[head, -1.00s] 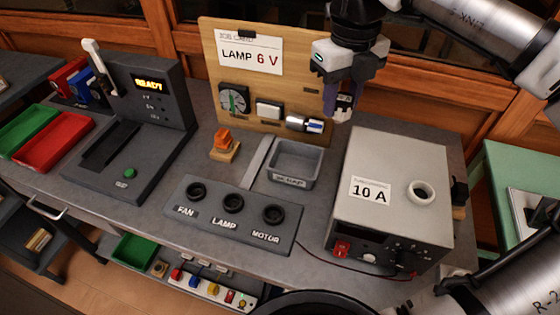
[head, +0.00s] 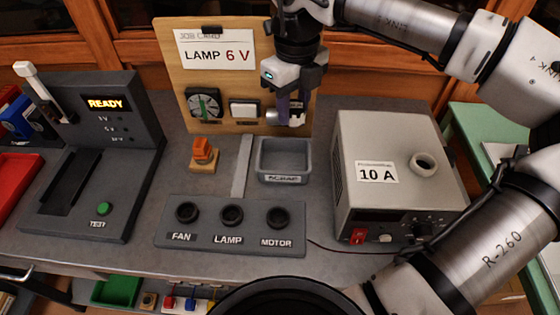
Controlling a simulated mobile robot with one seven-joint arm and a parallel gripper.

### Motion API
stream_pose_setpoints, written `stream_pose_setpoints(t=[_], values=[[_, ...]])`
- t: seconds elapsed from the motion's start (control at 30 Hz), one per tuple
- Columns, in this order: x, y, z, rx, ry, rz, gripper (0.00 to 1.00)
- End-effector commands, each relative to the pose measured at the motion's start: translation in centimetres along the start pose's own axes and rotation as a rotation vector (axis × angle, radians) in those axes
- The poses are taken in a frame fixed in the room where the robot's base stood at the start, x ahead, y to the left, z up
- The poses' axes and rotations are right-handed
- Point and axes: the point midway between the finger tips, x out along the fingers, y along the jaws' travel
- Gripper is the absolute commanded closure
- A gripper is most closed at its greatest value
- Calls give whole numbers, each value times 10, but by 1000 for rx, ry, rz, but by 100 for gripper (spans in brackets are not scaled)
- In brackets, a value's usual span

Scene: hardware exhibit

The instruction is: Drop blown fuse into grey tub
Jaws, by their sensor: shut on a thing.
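My gripper (head: 288,120) is in front of the lower right of the wooden board, its purple-grey fingers pointing down. It is shut on the fuse (head: 272,115), whose silvery end shows at the left of the fingers. The fingers hide the rest of the fuse, and I cannot tell whether it is still seated in its holder on the board. The grey tub (head: 262,163), with a label on its front that seems to read SCRAP, stands open on the bench just below and in front of the gripper. Its inside looks empty.
The wooden board (head: 235,82) carries a LAMP 6 V card, a dial and a white block. An orange switch (head: 203,152) stands left of the tub. A FAN/LAMP/MOTOR panel (head: 208,237) lies in front. A 10 A power box (head: 350,140) is at right, a READY tester (head: 130,165) at left.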

Motion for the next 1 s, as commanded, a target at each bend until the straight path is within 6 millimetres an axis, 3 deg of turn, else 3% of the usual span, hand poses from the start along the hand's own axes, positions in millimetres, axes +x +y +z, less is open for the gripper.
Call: stream_pose_setpoints(t=[0.5, 0.83, 0.87, 1.0], values=[[54, 0, 0, 1, 0, 0, 87], [56, 0, 0, 0, 0, 0, 87], [56, 0, 0, 0, 0, 0, 61], [56, 0, 0, 0, 0, 0, 43]])
